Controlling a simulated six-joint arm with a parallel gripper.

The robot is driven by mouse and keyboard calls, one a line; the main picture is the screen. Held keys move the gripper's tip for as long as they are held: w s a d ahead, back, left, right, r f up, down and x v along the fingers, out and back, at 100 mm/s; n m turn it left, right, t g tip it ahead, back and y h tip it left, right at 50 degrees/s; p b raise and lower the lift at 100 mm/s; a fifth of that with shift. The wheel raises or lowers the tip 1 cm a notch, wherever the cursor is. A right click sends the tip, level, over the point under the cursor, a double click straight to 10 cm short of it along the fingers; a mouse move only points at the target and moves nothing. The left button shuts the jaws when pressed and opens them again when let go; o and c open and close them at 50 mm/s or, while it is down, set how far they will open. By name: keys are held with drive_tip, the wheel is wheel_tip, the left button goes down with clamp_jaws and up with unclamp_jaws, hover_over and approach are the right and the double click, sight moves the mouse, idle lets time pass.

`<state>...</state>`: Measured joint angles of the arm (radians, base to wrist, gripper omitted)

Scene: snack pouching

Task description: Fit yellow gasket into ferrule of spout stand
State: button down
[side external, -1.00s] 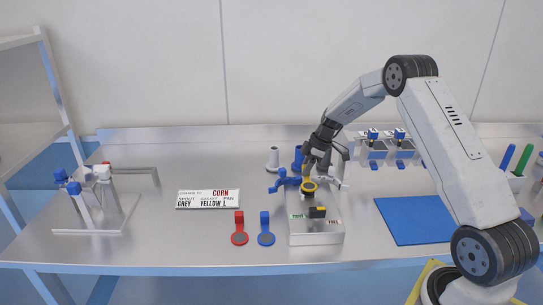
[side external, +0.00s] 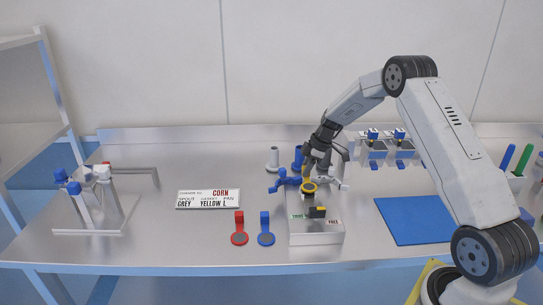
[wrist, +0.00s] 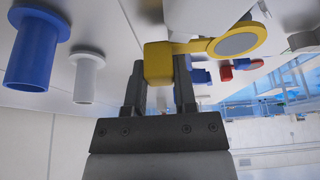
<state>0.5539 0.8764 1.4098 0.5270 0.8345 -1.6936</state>
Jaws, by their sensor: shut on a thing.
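My gripper (side external: 314,177) is shut on the yellow gasket (side external: 309,187), above the back of a metal box (side external: 328,236). In the wrist view, the jaws (wrist: 160,85) grip the block-shaped end of the gasket's tab, and its ring (wrist: 238,42) with a grey disc points to the right. A pale rounded body (wrist: 205,12) is close by the ring in that view. I cannot tell whether they touch, or whether this is the ferrule of the spout stand. Blue (side external: 284,179) and pale (side external: 343,184) arms stick out on either side under the gripper.
A grey flanged tube (side external: 272,159) and a blue one (side external: 298,157) stand behind. Red (side external: 239,231) and blue (side external: 266,231) gaskets lie left of the box. A blue mat (side external: 415,221) lies right; a posted rack (side external: 97,215) stands left.

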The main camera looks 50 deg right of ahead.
drive_tip(key=shift+f, duration=0.75)
drive_tip(key=shift+c, duration=1.7)
unclamp_jaws()
drive_tip(key=v, duration=0.7)
drive_tip(key=shift+r, duration=0.3)
drive_tip(key=shift+s, duration=0.1)
drive_tip(key=s+a+m, duration=0.1)
drive_tip(key=a, duration=0.4)
drive_tip(key=s+a+r+m+h, duration=0.1)
drive_tip(key=a, duration=0.2)
drive_tip(key=shift+s+a+m+g, duration=0.2)
drive_tip(key=shift+s+m+g, duration=0.1)
drive_tip(key=shift+s+g, duration=0.1)
drive_tip(key=s+a+m+h, duration=0.2)
drive_tip(key=s+a+m, duration=0.4)
drive_tip(key=s+a, duration=1.1)
drive_tip(key=shift+s+f, duration=0.35)
